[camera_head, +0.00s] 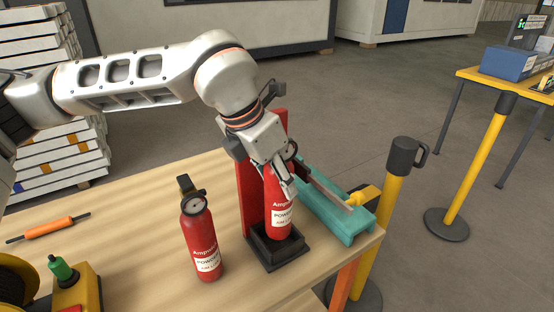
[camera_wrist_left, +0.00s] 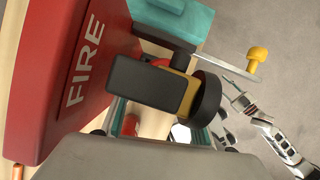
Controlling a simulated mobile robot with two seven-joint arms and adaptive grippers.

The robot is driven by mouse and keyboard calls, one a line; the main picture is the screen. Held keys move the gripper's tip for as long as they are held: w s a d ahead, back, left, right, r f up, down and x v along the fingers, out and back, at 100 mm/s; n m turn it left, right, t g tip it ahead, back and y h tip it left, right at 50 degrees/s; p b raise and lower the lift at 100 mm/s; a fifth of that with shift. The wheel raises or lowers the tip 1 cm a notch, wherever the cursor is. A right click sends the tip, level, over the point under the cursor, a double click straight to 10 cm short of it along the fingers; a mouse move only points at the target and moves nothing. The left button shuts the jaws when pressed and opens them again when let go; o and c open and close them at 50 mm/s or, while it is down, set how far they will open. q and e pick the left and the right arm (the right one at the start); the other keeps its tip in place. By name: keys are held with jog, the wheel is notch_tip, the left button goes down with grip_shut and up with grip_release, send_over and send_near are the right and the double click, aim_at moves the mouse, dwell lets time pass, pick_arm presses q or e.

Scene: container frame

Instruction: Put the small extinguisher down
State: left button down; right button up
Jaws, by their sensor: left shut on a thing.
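A small red extinguisher (camera_head: 279,214) with a white label stands upright, or nearly so, at the black base (camera_head: 277,254) of a stand with a red back plate (camera_head: 248,197). My left gripper (camera_head: 284,184) is shut on its upper part and hides some of it. Whether its bottom rests in the base cannot be told. In the left wrist view its black top (camera_wrist_left: 150,83) is close up, beside the red plate marked FIRE (camera_wrist_left: 86,58). A jointed arm, apparently mine on the right, shows there, its gripper (camera_wrist_left: 234,98) small and unclear.
A second red extinguisher (camera_head: 203,244) stands on the wooden table (camera_head: 130,222), left of the stand. A teal tool (camera_head: 328,212) with a yellow knob lies close on the right. An orange-handled tool (camera_head: 50,228) lies far left. Yellow posts (camera_head: 388,210) stand beyond the table edge.

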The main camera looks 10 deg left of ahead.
aim_at(277, 198)
pick_arm(q)
jog(key=shift+f, duration=2.3)
jog(key=c, duration=1.5)
grip_release()
jog(key=shift+f, duration=0.2)
jog(key=shift+v, duration=6.1)
jog(key=shift+s, duration=0.1)
